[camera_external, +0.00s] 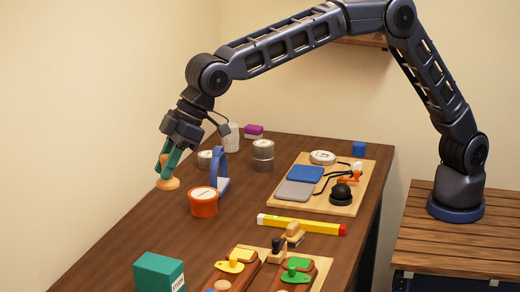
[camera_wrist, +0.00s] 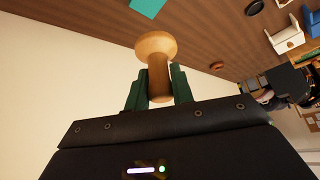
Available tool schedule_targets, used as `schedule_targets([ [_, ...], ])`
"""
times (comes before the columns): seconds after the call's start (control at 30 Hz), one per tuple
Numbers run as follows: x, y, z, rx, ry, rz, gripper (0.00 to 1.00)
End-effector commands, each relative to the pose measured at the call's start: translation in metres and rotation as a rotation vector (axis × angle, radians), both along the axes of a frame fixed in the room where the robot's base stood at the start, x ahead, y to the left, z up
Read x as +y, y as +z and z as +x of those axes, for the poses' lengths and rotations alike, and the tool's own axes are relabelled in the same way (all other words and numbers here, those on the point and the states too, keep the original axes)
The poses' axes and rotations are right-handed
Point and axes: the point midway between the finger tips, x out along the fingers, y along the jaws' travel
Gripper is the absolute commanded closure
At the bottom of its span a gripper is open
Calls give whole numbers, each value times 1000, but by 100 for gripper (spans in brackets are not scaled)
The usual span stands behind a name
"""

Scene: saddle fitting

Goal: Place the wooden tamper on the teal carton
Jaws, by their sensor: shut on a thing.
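The wooden tamper (camera_external: 168,184) is light wood with a round, wide end. In the wrist view the tamper (camera_wrist: 156,46) shows a wide round head and a narrower, darker handle. My gripper (camera_external: 166,164) is shut on the handle with its teal fingers and holds the tamper in the air at the left of the table. The fingers also show in the wrist view (camera_wrist: 161,78), on both sides of the handle. The teal carton (camera_external: 158,272) stands at the front left of the table, nearer the camera than my gripper. Part of it shows at the top of the wrist view (camera_wrist: 148,6).
An orange tub (camera_external: 204,207) and a blue upright ring (camera_external: 232,139) stand right of the tamper. A board with brown pieces (camera_external: 320,265) is right of the carton. Bare table lies between the tub and the carton.

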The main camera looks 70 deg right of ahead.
Motion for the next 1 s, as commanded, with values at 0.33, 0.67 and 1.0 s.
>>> schedule_targets([
  [0.33, 19, 18, 19, -4, 1, -4, 100],
  [0.67, 30, -6, 30, -6, 1, -10, 100],
  [1.0, 30, -80, 30, -4, 0, -10, 100],
])
